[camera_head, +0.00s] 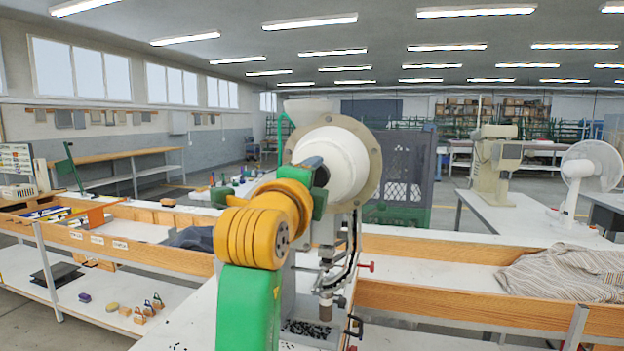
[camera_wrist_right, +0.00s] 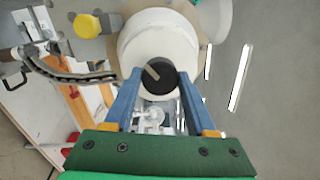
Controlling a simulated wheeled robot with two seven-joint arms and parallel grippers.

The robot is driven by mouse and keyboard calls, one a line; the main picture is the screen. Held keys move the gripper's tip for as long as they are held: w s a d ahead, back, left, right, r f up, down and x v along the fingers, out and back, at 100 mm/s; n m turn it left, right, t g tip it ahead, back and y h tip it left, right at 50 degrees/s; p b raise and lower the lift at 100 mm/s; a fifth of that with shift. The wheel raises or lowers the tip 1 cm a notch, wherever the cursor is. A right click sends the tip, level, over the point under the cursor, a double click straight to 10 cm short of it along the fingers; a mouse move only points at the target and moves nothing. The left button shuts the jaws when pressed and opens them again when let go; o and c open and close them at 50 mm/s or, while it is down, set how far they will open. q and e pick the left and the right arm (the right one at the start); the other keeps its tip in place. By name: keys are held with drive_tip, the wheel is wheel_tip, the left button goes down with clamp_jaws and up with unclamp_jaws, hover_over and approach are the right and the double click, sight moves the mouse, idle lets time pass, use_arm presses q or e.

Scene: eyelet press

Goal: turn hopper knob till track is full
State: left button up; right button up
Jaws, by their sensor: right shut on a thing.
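The eyelet press stands in the middle of the head view, with a white drum-shaped hopper (camera_head: 345,165) on a beige disc. The hopper's black knob (camera_wrist_right: 166,80) has a pale bar across its face, slanting in the right wrist view. My right gripper (camera_wrist_right: 158,80) is shut on the knob, one blue finger on each side. My left gripper is out of view.
Small black pieces (camera_head: 308,330) lie scattered at the foot of the press. A wooden-edged bench with striped cloth (camera_head: 565,272) is on the right. A white fan (camera_head: 590,170) stands farther back. A shelf with small blocks (camera_head: 140,314) is at lower left.

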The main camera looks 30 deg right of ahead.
drive_tip(key=shift+r, duration=0.25)
drive_tip(key=o, duration=1.1)
drive_tip(key=shift+o, duration=1.4)
drive_tip(key=shift+f, duration=0.1)
drive_tip(key=shift+w+d+f, duration=0.1)
drive_tip(key=b+v, duration=0.3)
drive_tip(key=v, duration=0.4)
